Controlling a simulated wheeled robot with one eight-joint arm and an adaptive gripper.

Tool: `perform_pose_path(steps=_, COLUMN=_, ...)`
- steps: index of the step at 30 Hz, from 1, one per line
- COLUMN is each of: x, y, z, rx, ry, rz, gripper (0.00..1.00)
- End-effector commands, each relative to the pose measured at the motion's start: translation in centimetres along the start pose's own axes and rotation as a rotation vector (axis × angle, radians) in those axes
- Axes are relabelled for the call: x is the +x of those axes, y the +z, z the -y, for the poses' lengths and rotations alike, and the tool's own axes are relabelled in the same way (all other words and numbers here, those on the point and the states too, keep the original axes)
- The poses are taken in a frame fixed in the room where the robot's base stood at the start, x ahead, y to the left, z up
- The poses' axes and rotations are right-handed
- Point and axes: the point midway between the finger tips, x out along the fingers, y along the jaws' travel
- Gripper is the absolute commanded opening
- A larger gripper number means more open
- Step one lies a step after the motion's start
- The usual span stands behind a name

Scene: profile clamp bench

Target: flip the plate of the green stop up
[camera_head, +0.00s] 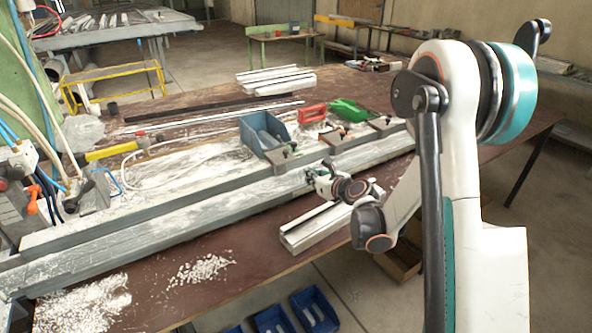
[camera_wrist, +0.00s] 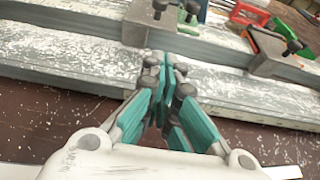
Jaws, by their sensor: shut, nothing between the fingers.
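The green stop (camera_wrist: 137,25) is a grey block with black knobs at the top of the wrist view. In the head view I take the stop to be the left grey block (camera_head: 284,158) on the rail, beside the blue bin. My gripper (camera_wrist: 165,66) is shut and empty, its teal fingers together, in front of the stop and apart from it. In the head view my gripper (camera_head: 312,176) is near the rail's front edge.
Another stop (camera_wrist: 280,60) with an orange-red plate stands to the right.

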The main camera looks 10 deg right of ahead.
Motion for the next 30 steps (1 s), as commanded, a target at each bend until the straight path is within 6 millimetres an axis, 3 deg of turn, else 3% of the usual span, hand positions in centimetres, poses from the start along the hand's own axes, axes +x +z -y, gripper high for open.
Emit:
perform_pose_path(steps=7, x=1.5, y=-0.1, z=-0.1, rx=-0.002, ry=0.001, rz=0.000, gripper=0.00)
perform_pose_path(steps=21, x=8.8, y=-0.1, z=0.0, rx=-0.003, ry=0.001, rz=-0.001, gripper=0.00)
perform_pose_path(steps=30, x=10.0, y=0.0, z=-0.1, rx=-0.002, ry=0.000, rz=-0.001, gripper=0.00)
